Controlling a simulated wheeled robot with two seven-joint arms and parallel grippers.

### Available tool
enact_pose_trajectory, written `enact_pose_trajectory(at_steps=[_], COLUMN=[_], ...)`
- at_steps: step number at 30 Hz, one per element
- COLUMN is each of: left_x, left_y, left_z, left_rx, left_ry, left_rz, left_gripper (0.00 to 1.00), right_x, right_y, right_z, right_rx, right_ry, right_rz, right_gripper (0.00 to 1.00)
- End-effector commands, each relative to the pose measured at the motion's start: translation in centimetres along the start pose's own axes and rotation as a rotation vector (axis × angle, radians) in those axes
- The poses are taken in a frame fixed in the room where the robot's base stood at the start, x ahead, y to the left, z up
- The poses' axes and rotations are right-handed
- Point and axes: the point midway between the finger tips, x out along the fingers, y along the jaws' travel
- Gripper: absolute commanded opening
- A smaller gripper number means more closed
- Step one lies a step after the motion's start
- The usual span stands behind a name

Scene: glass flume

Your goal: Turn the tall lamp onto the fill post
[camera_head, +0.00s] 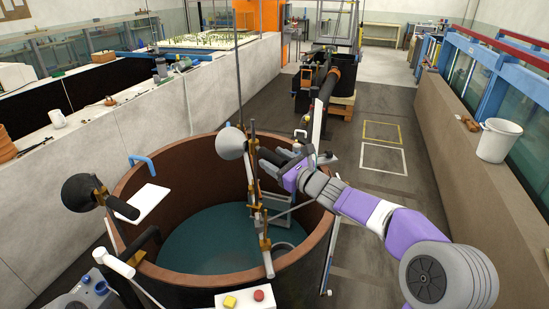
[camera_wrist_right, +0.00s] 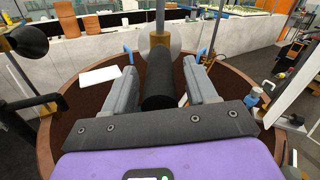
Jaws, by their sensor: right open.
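The tall lamp (camera_head: 231,143), with a rounded grey head, is clamped to an upright post (camera_head: 263,228) at the brown round tank. In the right wrist view its black cylindrical body (camera_wrist_right: 160,78) lies between the two fingers, with the head beyond. My right gripper (camera_head: 268,160) is open around this body; in the right wrist view (camera_wrist_right: 161,85) a gap shows on each side. A second, black-headed lamp (camera_head: 79,192) sits at the tank's left side. I cannot tell which upright is the fill post. My left gripper is not in view.
The brown tank (camera_head: 180,158) holds teal water. A white board (camera_head: 150,203) lies at its left rim, and a box with yellow and red buttons (camera_head: 246,300) is at the front. A thin vertical rod (camera_head: 238,75) rises behind the lamp. The floor (camera_head: 385,130) at right is clear.

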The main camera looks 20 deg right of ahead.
Motion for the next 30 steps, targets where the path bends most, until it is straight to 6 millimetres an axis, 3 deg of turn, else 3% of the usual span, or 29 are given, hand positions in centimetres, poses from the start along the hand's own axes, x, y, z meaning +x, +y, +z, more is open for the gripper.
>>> enact_pose_trajectory(at_steps=[9,21,30], left_x=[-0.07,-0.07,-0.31], left_y=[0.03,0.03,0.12], left_z=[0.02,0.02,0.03], left_rx=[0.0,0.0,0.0], left_ry=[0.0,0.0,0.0], left_rz=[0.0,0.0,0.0], left_gripper=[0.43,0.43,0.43], right_x=[0.44,0.41,0.29], right_y=[0.01,0.01,-0.2], right_z=[-0.07,-0.05,-0.03], right_rx=[0.0,-0.001,-0.002], right_ry=[0.001,0.001,0.0], right_rz=[0.0,0.0,0.004], right_gripper=[0.57,0.0,0.0])
